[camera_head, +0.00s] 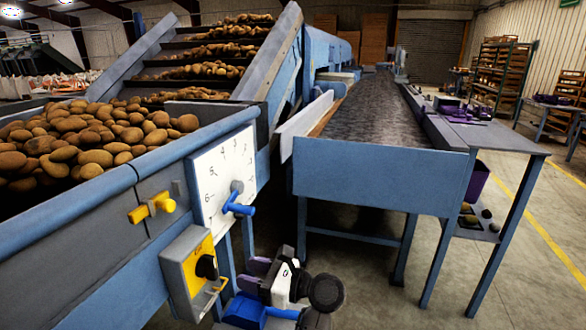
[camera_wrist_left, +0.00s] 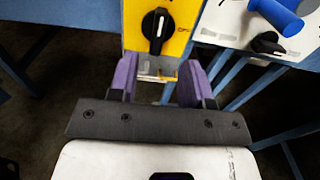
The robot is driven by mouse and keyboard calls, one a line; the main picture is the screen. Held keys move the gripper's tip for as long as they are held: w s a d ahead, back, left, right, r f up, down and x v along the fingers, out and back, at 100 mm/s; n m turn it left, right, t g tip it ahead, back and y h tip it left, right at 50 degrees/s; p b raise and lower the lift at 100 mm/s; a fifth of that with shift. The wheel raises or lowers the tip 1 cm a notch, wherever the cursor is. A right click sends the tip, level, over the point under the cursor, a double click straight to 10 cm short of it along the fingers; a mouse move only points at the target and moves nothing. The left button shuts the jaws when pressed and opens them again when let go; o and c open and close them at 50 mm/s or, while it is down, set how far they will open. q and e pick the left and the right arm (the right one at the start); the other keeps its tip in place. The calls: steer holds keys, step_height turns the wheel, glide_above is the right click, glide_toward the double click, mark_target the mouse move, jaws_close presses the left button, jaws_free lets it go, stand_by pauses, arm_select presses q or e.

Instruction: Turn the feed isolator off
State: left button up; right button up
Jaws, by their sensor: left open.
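The feed isolator (camera_head: 188,275) is a grey box with a yellow front plate, mounted low on the blue hopper frame. Its black rotary knob (camera_head: 206,267) also shows at the top of the left wrist view (camera_wrist_left: 157,30). There its white line points roughly up the picture. My left gripper (camera_head: 252,274) is to the right of the isolator in the head view, with purple fingers apart. In the left wrist view the open, empty fingers (camera_wrist_left: 157,80) point at the yellow plate, below the knob and apart from it. My right gripper is not in view.
A white numbered dial plate (camera_head: 222,178) with a blue handle (camera_head: 238,207) is just above and right of the isolator. A yellow handle (camera_head: 152,208) sits on the hopper wall. Potatoes (camera_head: 85,140) fill the hopper. The conveyor table (camera_head: 380,178) stands to the right.

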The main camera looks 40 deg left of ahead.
arm_select(q)
steer(key=p+v, duration=0.2)
steer(key=v, duration=0.3)
step_height(320, 180, up, 24)
steer(key=w+d+m+t+y+p, duration=0.2)
steer(key=m+t+y+p, duration=0.6)
steer(key=m+t+p, duration=1.2)
steer(key=shift+w+d+m+t, duration=0.15)
steer(key=shift+d+m+t, duration=0.15)
steer(key=shift+d+m, duration=0.25)
steer(key=shift+a+f, duration=0.1)
